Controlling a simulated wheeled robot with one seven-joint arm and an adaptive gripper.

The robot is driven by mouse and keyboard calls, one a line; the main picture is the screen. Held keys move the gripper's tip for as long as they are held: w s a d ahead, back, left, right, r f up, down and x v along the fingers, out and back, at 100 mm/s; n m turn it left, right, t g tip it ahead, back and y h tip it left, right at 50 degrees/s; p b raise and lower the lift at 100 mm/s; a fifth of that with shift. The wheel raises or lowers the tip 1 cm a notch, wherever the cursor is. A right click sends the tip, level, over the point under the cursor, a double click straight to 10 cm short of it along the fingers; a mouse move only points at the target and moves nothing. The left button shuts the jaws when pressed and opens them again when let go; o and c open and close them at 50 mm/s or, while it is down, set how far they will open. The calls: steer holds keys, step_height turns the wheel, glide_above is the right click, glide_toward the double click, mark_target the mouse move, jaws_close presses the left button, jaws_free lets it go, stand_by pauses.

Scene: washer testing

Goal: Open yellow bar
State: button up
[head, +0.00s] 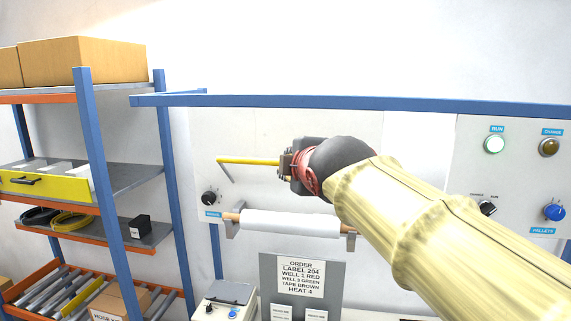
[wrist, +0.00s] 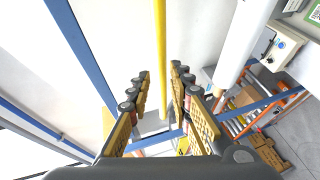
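The yellow bar (head: 248,162) is a thin horizontal rod on the white wall panel, with its left end on a short grey bracket. Its right end is hidden behind my gripper (head: 287,165). In the wrist view the bar (wrist: 160,45) runs down the middle of the picture, in the gap between the two fingers of my gripper (wrist: 161,74). The fingers are apart, with a visible gap on both sides of the bar. I cannot tell how deep the bar lies between them.
A white roll (head: 290,223) on brackets is below the bar. A black knob (head: 209,198) is at the panel's left. A blue-and-orange shelf (head: 88,150) stands left. A blue rail (head: 350,102) crosses above. An order sign (head: 301,277) stands below. A control panel (head: 520,150) is right.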

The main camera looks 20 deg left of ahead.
steer(key=v, duration=0.5)
steer(key=shift+s, duration=0.1)
stand_by(0.3)
steer(key=s+d+f+m+g+h+b, duration=0.15)
steer(key=d+f+m, duration=0.3)
steer(key=f, duration=0.65)
steer(key=s+d+f+m+g+h+b, duration=0.1)
steer(key=s+d+f+m+g+h, duration=0.25)
steer(key=f, duration=0.65)
steer(key=s+d+f+m+h+b, duration=0.1)
steer(key=s+d+f+m+b, duration=0.4)
steer(key=d+f+b, duration=0.3)
steer(key=s+d+f+m+g+h+b, duration=0.1)
steer(key=s+d+f+m+b, duration=0.4)
steer(key=d+f, duration=0.9)
steer(key=s+d+f+m+h+b, duration=0.2)
steer(key=s+d+f+m+b, duration=0.4)
steer(key=d+f+b, duration=0.5)
step_height(320, 180, down, 9)
steer(key=shift+s+d+f, duration=0.1)
steer(key=shift+s+d, duration=0.25)
steer(key=shift+s, duration=0.35)
